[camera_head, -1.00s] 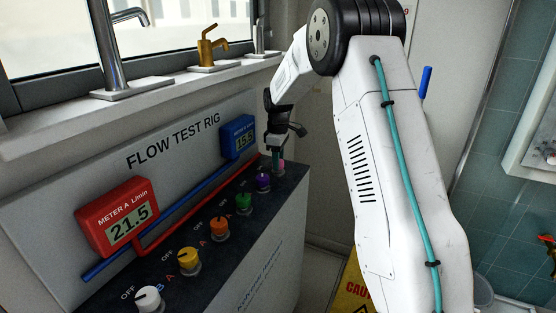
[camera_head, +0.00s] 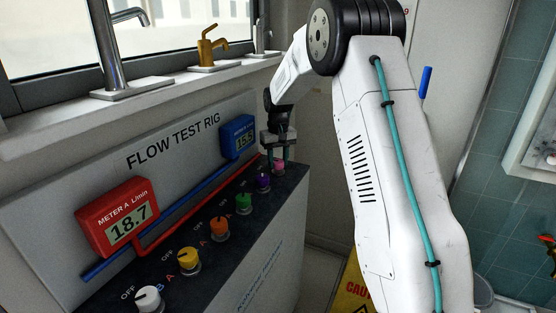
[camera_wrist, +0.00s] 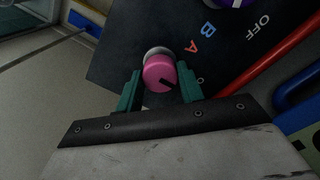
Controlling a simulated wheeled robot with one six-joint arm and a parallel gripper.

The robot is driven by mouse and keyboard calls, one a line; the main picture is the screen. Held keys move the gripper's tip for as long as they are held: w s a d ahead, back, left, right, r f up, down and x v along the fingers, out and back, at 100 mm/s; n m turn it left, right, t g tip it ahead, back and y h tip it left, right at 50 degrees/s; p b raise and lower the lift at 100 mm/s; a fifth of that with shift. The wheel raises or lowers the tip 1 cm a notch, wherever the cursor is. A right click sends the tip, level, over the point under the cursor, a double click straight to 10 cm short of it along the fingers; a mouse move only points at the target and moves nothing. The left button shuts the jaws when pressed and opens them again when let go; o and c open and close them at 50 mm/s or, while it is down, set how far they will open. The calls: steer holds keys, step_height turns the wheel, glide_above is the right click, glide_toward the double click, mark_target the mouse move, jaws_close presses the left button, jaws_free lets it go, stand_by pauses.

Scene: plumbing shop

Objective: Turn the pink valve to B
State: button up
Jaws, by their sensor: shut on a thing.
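The pink valve (camera_head: 279,165) is the farthest knob on the dark top of the flow test rig. In the wrist view the pink valve (camera_wrist: 158,72) sits between the green fingers of my gripper (camera_wrist: 160,84), one on each side. My gripper (camera_head: 278,154) is shut on it from above. A dark mark on the knob's face points to the lower right of the wrist view. Letters A (camera_wrist: 192,46) and B (camera_wrist: 208,30) and an OFF label (camera_wrist: 258,27) lie to the upper right; I cannot tell which knob each belongs to.
A purple valve (camera_head: 263,182) is closest to the pink one, followed by green (camera_head: 244,203), orange (camera_head: 219,228), yellow (camera_head: 189,260) and white (camera_head: 149,299) knobs. Red meter A (camera_head: 118,216) reads 18.7; blue meter (camera_head: 237,136) reads 15.5. Red and blue pipes run behind the knobs.

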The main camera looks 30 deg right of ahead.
mark_target(278, 161)
steer(key=m, duration=0.6)
steer(key=shift+m, duration=0.3)
steer(key=m, duration=0.6)
stand_by(0.4)
steer(key=o, duration=1)
steer(key=shift+r, duration=0.1)
step_height(278, 161, up, 8)
steer(key=shift+f, duration=0.15)
